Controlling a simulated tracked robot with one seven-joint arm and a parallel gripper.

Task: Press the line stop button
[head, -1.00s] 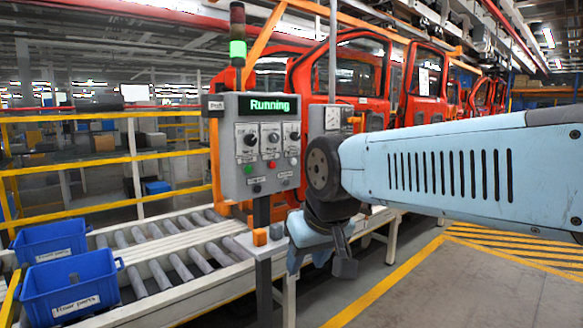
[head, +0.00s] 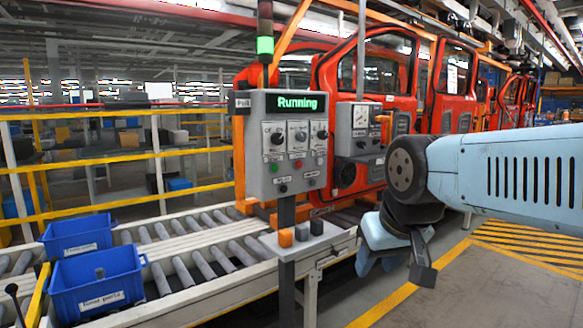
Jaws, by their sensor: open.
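The grey control panel (head: 287,145) stands on a post left of my arm, with a lit green "Running" display (head: 298,103). Below the display are dark knobs, a green button (head: 274,168) and a small red button (head: 299,165); their labels are too small to read. My gripper (head: 394,264) hangs below my blue arm, right of the panel and lower than its buttons. It is open and empty, apart from the panel. A low shelf on the panel's post carries an orange block (head: 285,238) and dark blocks (head: 309,229).
A roller conveyor (head: 190,262) with blue bins (head: 98,283) runs at the left. A signal tower (head: 265,45) shows green. A second grey box (head: 358,128) stands before the red car doors (head: 375,75). Open floor (head: 480,290) lies at the lower right.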

